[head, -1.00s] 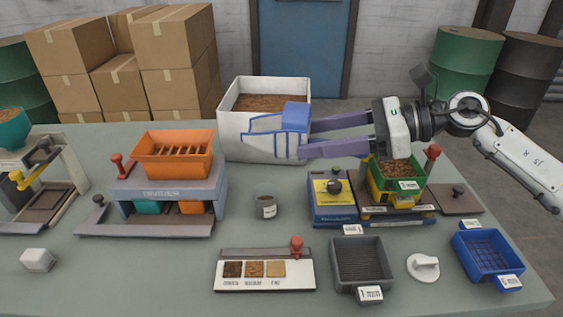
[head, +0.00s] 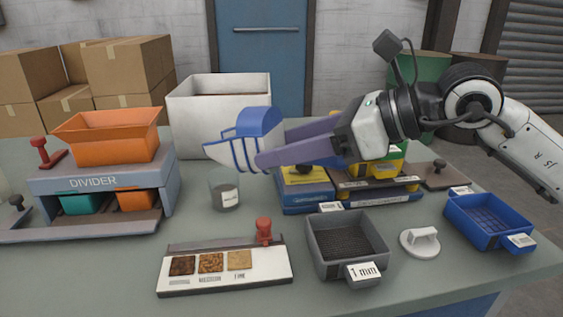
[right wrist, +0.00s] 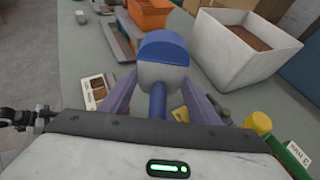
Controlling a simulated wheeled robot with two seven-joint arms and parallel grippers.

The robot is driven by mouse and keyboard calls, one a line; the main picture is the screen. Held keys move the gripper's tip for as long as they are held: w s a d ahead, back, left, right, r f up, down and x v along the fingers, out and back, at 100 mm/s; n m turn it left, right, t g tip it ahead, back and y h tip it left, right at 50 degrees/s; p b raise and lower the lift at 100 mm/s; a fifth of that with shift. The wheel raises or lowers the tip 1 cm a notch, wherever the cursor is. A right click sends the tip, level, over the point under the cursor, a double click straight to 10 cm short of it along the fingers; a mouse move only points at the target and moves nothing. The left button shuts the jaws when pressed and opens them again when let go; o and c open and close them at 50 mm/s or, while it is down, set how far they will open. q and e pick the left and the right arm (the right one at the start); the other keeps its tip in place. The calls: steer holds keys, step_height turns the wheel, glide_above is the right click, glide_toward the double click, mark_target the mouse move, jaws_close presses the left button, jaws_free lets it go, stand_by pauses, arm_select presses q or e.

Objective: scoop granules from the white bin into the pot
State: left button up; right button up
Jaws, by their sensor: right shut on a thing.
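My right gripper (head: 262,142) reaches in from the right and is shut on a scoop. The scoop (head: 228,150) is white with blue ribs and a blue back; it also shows in the right wrist view (right wrist: 163,65). It is in the air in front of the white bin (head: 186,130). I cannot tell whether it holds granules. The white bin has brown granules, seen in the right wrist view (right wrist: 258,27). The pot (head: 225,195), a small grey see-through cup with a white label, stands on the table below the scoop's left end. I cannot see its contents.
The orange-topped divider (head: 95,182) stands left of the pot. A sample board (head: 225,277) with a red knob is in front. A grey sieve tray (head: 347,245), white lid (head: 420,241) and blue tray (head: 487,222) are at right. Bare table lies around the pot's front.

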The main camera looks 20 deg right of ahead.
steer(key=shift+s+d+f+m+h+b, duration=0.1)
steer(key=shift+s+f+m+h+b, duration=0.1)
steer(key=shift+f+m+h+b, duration=0.2)
steer(key=shift+r, duration=0.1)
steer(key=shift+t+b, duration=0.3)
step_height(320, 180, up, 3)
steer(key=t+y+b, duration=0.1)
steer(key=b, duration=0.1)
steer(key=shift+b, duration=0.35)
steer(key=shift+r, duration=0.15)
